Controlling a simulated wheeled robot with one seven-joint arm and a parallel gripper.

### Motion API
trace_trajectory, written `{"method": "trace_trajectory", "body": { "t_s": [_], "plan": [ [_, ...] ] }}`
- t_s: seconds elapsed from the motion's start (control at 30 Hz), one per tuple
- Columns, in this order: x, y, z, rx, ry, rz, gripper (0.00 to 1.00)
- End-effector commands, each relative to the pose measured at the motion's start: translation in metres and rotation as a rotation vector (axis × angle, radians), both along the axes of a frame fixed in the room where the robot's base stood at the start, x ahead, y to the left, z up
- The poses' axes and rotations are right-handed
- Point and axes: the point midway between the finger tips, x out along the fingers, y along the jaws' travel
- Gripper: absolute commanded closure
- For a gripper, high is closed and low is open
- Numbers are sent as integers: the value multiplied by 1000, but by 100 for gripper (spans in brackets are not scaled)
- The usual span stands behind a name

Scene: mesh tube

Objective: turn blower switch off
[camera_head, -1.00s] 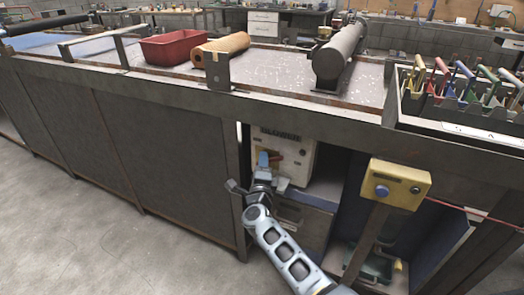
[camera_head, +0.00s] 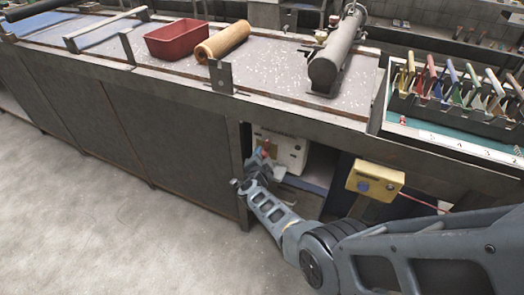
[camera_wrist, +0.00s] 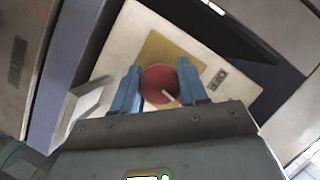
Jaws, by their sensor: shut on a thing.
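The blower box (camera_head: 291,154) is a cream-white case in the open bay under the bench. It also shows in the wrist view (camera_wrist: 125,48), with a tan plate (camera_wrist: 187,52) on its face. A round red switch knob (camera_wrist: 159,86) with a pale mark sits on that plate. My gripper (camera_wrist: 158,84) has its two blue fingers on either side of the knob and is shut on it. In the head view my gripper (camera_head: 265,154) is at the left part of the box front and hides much of the switch.
A yellow box with a blue button (camera_head: 375,182) stands right of the bay. The bench edge (camera_head: 190,91) runs above my gripper. A red bin (camera_head: 177,40), a tan roll (camera_head: 222,42) and a rack of coloured handles (camera_head: 455,90) are on top. Floor at left is clear.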

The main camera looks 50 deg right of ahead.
Motion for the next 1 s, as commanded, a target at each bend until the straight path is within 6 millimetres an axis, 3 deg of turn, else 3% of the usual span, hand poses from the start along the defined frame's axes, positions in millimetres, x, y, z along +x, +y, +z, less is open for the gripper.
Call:
{"method": "trace_trajectory", "body": {
  "t_s": [0.4, 0.93, 0.97, 1.0],
  "plan": [
    [0, 0, -1, -56, 161, 0, 88],
    [0, 0, -1, -64, 179, 2, 88],
    [0, 0, -1, -64, 178, 2, 54],
    [0, 0, -1, -64, 178, 2, 51]
  ]
}}
